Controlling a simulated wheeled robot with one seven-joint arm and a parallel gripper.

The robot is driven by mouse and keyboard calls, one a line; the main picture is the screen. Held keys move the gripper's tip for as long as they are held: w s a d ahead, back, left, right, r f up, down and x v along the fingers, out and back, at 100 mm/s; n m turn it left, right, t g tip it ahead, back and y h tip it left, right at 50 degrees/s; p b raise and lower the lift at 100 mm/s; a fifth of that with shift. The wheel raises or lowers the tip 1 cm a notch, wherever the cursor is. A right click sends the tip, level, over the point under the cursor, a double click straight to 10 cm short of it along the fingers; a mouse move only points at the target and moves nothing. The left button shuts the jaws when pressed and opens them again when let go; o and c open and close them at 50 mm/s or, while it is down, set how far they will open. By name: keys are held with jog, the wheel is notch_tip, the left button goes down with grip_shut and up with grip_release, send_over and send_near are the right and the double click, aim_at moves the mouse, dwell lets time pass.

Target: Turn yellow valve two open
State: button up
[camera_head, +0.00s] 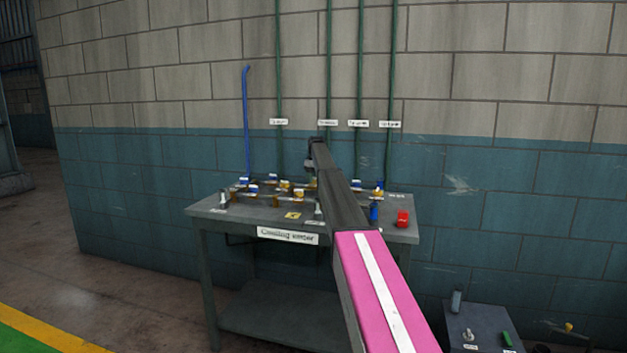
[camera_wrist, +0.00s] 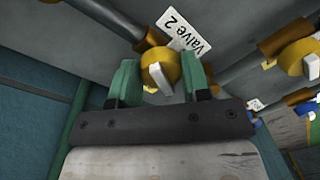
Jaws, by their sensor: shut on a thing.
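Yellow valve two (camera_wrist: 158,58) is a round yellow valve with a raised handle, on a dark pipe in the wrist view. A white tag reading "Valve 2" (camera_wrist: 190,33) lies just beyond it. My gripper (camera_wrist: 160,76) has its green fingers on either side of the handle and is shut on it. The handle points roughly up and down in the picture, between the fingers. In the head view my arm covers the fingertips, and I cannot tell which small yellow valve is valve two.
A second yellow valve (camera_wrist: 294,60) is close on the right in the wrist view. A blue pipe (camera_head: 246,120) and green pipes rise along the wall behind.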

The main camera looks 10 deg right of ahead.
jog(key=n, duration=0.5)
dwell(0.8)
jog(key=o, duration=0.9)
jog(key=shift+w, duration=0.1)
jog(key=r, duration=1)
jog(key=shift+w+d+r, duration=0.3)
jog(key=shift+r, duration=0.1)
